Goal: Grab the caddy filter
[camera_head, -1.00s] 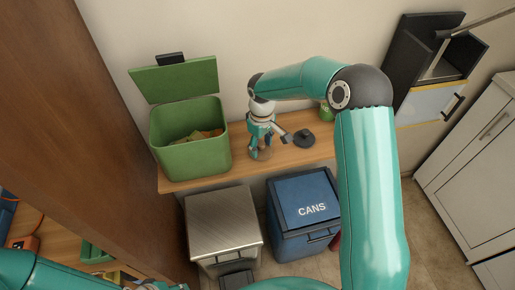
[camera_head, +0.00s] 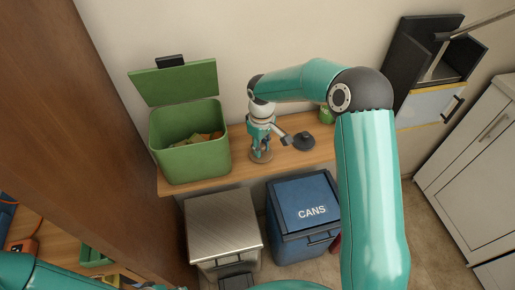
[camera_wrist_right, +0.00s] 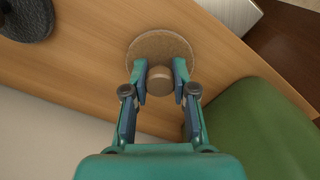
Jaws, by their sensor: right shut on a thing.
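A round tan disc with a short knob in its middle (camera_wrist_right: 135,49) lies on the wooden shelf in the right wrist view; I take it to be the caddy filter, though no marking shows. My right gripper (camera_wrist_right: 160,76) is shut on the knob, one finger on each side. In the head view the right gripper (camera_head: 261,143) points down at the shelf, and the disc's edge (camera_head: 262,157) shows under it. The green caddy (camera_head: 193,160) stands open to its left, its lid (camera_head: 177,84) raised and food scraps inside.
A black round thing (camera_head: 304,140) lies right of the gripper, with a small green item (camera_head: 326,115) behind it. Below the wooden shelf (camera_head: 295,157) stand a metal bin (camera_head: 222,220) and a blue CANS bin (camera_head: 303,200). A brown panel (camera_head: 110,140) stands at left.

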